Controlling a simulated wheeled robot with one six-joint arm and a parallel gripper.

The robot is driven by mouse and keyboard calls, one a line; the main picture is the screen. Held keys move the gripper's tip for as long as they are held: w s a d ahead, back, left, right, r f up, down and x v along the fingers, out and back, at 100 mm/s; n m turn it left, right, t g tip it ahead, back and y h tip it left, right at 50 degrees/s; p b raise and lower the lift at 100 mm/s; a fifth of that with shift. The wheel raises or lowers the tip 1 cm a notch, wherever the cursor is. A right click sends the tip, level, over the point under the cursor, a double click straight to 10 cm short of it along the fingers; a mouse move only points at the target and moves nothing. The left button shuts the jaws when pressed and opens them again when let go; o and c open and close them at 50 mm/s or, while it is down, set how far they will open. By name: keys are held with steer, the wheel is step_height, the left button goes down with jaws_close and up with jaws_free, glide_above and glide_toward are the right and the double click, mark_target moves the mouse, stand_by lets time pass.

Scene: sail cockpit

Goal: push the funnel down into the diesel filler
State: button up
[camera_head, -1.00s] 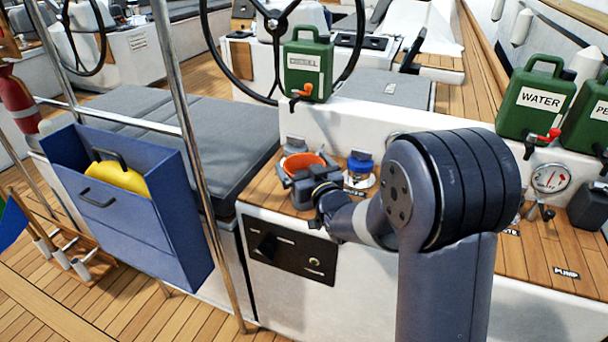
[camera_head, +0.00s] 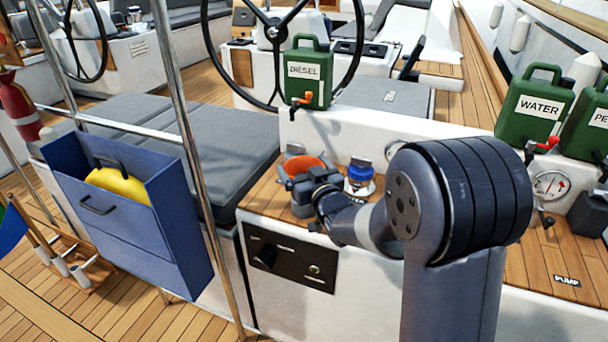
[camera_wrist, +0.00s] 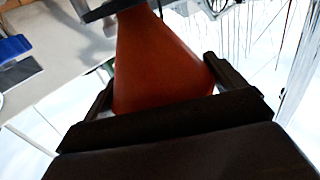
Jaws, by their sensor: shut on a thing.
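The orange funnel (camera_head: 304,165) is at the left end of the teak-topped ledge in the head view. My gripper (camera_head: 306,181) is shut on it, reaching in from the right. In the wrist view the funnel (camera_wrist: 160,65) fills the middle between my two dark fingers (camera_wrist: 160,85). The funnel's lower end and the diesel filler under it are hidden by my gripper, so I cannot tell how deep the spout sits. A blue-capped fitting (camera_head: 360,175) stands just right of my gripper.
A green DIESEL can (camera_head: 306,75) stands on the white ledge behind. A WATER can (camera_head: 536,108) is at the right. A blue box (camera_head: 130,225) with a yellow item hangs on the rail at the left. A black switch panel (camera_head: 290,262) is below the funnel.

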step_height(320, 180, up, 9)
steer(key=shift+r+p, duration=0.1)
steer(key=shift+p, duration=0.75)
step_height(320, 180, up, 2)
steer(key=shift+r+p, duration=0.15)
steer(key=shift+p, duration=0.55)
